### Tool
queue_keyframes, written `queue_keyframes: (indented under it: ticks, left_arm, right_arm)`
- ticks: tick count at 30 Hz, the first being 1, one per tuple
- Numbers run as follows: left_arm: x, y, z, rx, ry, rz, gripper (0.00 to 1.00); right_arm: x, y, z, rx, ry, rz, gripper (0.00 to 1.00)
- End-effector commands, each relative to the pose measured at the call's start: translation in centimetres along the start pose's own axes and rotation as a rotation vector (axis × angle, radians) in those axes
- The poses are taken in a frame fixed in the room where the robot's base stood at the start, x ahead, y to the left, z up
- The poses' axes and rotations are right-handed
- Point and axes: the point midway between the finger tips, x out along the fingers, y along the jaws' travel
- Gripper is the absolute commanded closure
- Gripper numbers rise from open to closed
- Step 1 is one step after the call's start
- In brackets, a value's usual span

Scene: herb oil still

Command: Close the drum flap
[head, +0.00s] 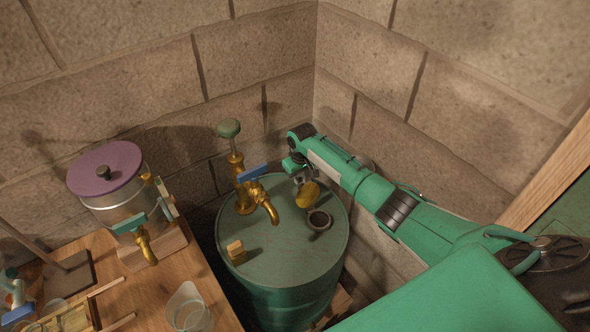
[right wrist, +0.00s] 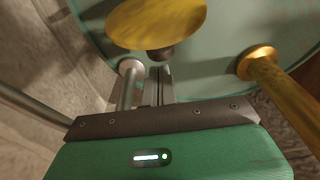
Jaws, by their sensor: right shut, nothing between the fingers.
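The green drum (head: 275,262) stands in the corner, and its top shows close up in the right wrist view (right wrist: 210,65). Its flap, a brass-coloured round disc (head: 308,195), stands raised beside the open round filler neck (head: 319,220). The flap also fills the upper part of the right wrist view (right wrist: 155,22). My right gripper (head: 299,173) reaches in from the right and is just behind the flap, shut and empty. Its fingers (right wrist: 152,80) point at the flap; I cannot tell whether they touch it. My left gripper is out of view.
A brass pump with a tap and blue lever (head: 252,172) rises from the drum top. A small wooden block (head: 236,252) sits at the drum's left edge. A metal pot with a purple lid (head: 107,172) stands on the wooden table. Block walls close in behind.

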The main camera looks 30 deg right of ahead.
Motion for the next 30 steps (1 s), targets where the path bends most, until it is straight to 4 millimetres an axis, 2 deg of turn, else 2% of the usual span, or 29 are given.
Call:
queue_keyframes:
  ticks: [1,8,19,30]
  left_arm:
    - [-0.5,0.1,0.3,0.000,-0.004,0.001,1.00]
    - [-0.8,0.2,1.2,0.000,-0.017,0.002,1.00]
    - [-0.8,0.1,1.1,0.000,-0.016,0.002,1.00]
    - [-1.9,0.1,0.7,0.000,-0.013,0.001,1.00]
  right_arm:
    - [-0.3,0.1,0.4,0.000,-0.001,0.001,1.00]
    - [-0.4,0.0,1.0,0.001,-0.001,0.001,1.00]
    - [-0.4,0.0,1.0,0.001,0.006,0.000,1.00]
    - [-1.1,0.1,1.0,0.000,0.095,0.001,1.00]
